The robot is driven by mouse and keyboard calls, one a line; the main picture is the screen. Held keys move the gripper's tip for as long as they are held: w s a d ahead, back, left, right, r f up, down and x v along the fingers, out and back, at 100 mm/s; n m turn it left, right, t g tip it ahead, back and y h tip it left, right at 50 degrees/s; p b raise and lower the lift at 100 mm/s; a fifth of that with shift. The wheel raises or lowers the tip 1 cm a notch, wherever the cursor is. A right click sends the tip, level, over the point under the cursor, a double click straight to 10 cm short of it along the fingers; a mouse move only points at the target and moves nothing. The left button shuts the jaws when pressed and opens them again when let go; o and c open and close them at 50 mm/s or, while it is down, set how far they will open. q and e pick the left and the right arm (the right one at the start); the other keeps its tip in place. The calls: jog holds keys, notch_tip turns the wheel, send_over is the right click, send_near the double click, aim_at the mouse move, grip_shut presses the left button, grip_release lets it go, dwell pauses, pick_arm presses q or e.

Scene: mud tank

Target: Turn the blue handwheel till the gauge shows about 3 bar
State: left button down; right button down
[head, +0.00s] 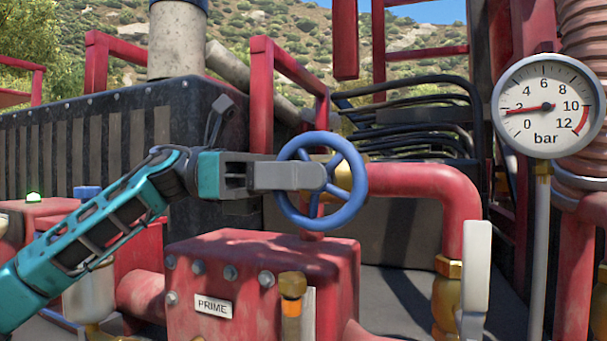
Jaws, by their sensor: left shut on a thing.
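The blue handwheel (357,190) is upright at the picture's centre, above the red block marked PRIME. My left gripper (318,177) comes in from the left. Its grey fingers lie across the wheel's left side and reach its middle, and they are shut on the wheel. The fingers hide the hub and part of the left rim. The round white gauge (548,138) at the upper right is marked in bar, from 0 to 12. Its red needle points left, at about 2 or slightly below. My right gripper is not in view.
The red PRIME block (260,260) stands below the wheel. A red pipe (430,185) bends down on the right to a brass fitting, with a pale upright lever (474,270) beside it. A brass-capped part (292,285) stands in front. Black hoses (420,112) run behind.

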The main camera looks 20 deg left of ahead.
pick_arm(q)
jog(key=shift+r+y, duration=0.15)
jog(key=shift+y, duration=0.15)
jog(key=y, duration=0.3)
jog(key=shift+d+r, duration=0.15)
jog(key=shift+r, duration=0.15)
jog(key=shift+d+r+y, duration=0.1)
jog(key=shift+d+y, duration=0.05)
jog(key=shift+y, duration=1.1)
jog(key=shift+d+r+y, duration=0.1)
jog(key=shift+y, duration=1.15)
jog(key=shift+f, duration=0.1)
jog(key=c, duration=1)
grip_release()
jog(key=shift+d, duration=0.1)
